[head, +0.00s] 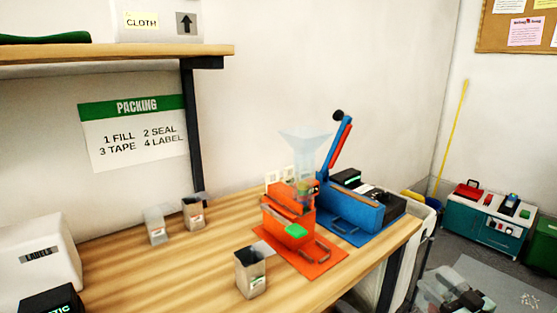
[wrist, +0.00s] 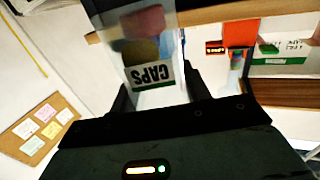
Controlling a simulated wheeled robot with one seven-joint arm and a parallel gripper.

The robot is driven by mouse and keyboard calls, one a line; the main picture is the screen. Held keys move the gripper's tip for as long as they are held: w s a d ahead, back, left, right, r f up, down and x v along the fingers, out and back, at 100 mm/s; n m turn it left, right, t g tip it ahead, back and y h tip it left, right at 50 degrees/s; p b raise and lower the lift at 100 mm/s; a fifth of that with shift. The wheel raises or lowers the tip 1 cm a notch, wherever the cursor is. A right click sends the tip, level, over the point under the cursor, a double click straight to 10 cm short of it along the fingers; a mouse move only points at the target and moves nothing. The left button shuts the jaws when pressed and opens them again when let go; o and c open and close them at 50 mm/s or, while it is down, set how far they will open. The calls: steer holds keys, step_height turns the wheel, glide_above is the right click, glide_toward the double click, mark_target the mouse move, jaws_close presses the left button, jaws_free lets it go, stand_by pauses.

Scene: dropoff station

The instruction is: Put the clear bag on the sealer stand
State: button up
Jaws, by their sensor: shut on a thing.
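In the wrist view, which looks upside down, my gripper (wrist: 158,98) is shut on the clear bag (wrist: 170,45). The bag is see-through with a white and green CAPS label; pink and yellowish shapes show in or through it. My fingers lie at either side of the label. In the head view, a blue unit (head: 350,205) with a long red and blue lever stands on a blue mat at the table's right; it looks like the sealer stand. In the wrist view the bag covers that area.
Left of the blue unit is an orange unit (head: 290,215) with a clear funnel (head: 305,145), on an orange mat. A shelf (head: 110,52) overhangs the left. Translucent and dark shapes (head: 452,292) at lower right are unclear.

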steer(key=s+a+f+m+t+h, duration=0.1)
steer(key=s+a+f+m+h, duration=0.2)
steer(key=f, duration=0.6)
steer(key=s+a+h, duration=0.1)
steer(key=s+h, duration=0.1)
steer(key=shift+a+m+h, duration=0.3)
steer(key=shift+a+h, duration=0.1)
steer(key=shift+s+a, duration=0.1)
